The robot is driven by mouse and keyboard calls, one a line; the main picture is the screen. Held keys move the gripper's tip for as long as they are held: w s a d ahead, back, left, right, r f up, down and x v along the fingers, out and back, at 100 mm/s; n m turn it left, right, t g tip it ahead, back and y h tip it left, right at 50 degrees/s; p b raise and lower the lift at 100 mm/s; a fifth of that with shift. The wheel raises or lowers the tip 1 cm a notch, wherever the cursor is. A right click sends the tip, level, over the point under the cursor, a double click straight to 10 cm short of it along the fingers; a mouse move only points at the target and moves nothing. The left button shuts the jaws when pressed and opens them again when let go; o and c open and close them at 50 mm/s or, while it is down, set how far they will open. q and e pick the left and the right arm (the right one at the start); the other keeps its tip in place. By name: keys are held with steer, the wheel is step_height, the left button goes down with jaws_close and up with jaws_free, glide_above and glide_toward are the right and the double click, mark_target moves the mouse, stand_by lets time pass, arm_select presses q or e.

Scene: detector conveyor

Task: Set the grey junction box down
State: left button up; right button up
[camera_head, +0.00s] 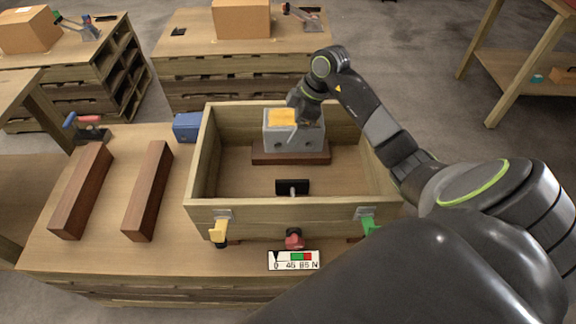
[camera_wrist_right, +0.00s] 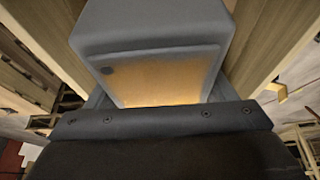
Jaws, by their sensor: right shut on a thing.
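The grey junction box (camera_head: 292,141), with a yellow-orange panel on top, is inside the open wooden crate (camera_head: 293,218). It is upright, directly over a dark red-brown block (camera_head: 290,159) near the crate's back wall; I cannot tell whether it touches the block. My right gripper (camera_head: 301,112) reaches in from above and is shut on the box. In the right wrist view the grey box (camera_wrist_right: 150,25) and its orange panel fill the middle, close to the gripper. The fingertips are largely hidden there. My left gripper is not in view.
A small black plate (camera_head: 292,187) stands in the crate's front part. Two brown bars (camera_head: 148,190) lie left of the crate, with a blue box (camera_head: 187,127) at its corner. Yellow, red and green clamps and a marked gauge (camera_head: 293,260) line the front.

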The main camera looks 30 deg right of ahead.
steer(key=shift+w+f+b, duration=0.3)
steer(key=shift+f+b, duration=0.25)
steer(key=shift+f, duration=0.8)
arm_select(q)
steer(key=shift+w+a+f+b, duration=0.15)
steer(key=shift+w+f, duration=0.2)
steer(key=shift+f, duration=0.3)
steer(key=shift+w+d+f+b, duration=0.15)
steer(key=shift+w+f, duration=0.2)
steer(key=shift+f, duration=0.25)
arm_select(e)
step_height(320, 180, down, 9)
steer(key=shift+f, duration=0.15)
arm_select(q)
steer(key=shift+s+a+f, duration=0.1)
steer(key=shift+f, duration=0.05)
arm_select(e)
steer(key=shift+f, duration=0.6)
steer(key=o, duration=1.6)
steer(key=shift+s+f, duration=0.1)
steer(key=shift+c, duration=0.2)
steer(key=o, duration=0.3)
